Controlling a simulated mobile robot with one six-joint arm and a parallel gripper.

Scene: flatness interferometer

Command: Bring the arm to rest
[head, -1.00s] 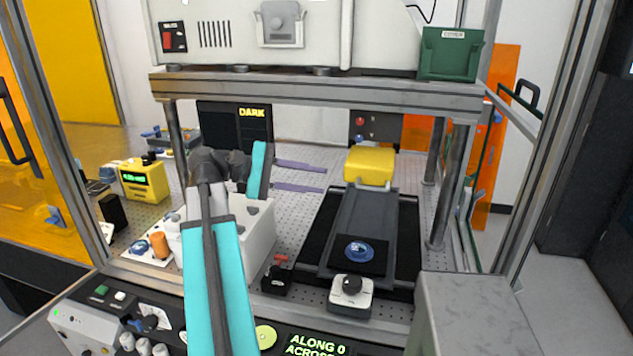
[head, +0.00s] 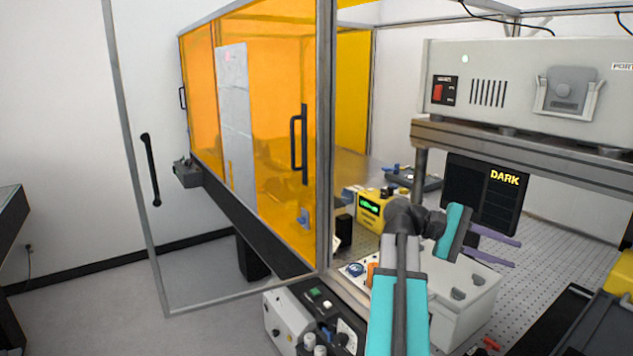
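My arm, with cyan and dark grey links, reaches up from the bottom of the head view, right of the middle. My gripper (head: 517,254) has two purple fingers pointing right with a gap between them. It is open, and nothing shows between the fingers. It is over the perforated optical table (head: 535,278), in front of the dark screen reading "DARK" (head: 490,195) in the picture. A white block-shaped housing (head: 455,315) stands below and behind the forearm, partly hidden by it.
An orange-panelled enclosure (head: 270,130) and an open clear door with a black handle (head: 150,170) stand at left. A white instrument (head: 520,85) sits on a shelf (head: 520,155) above the table. A yellow meter (head: 373,208) is left of the arm. Floor at lower left is clear.

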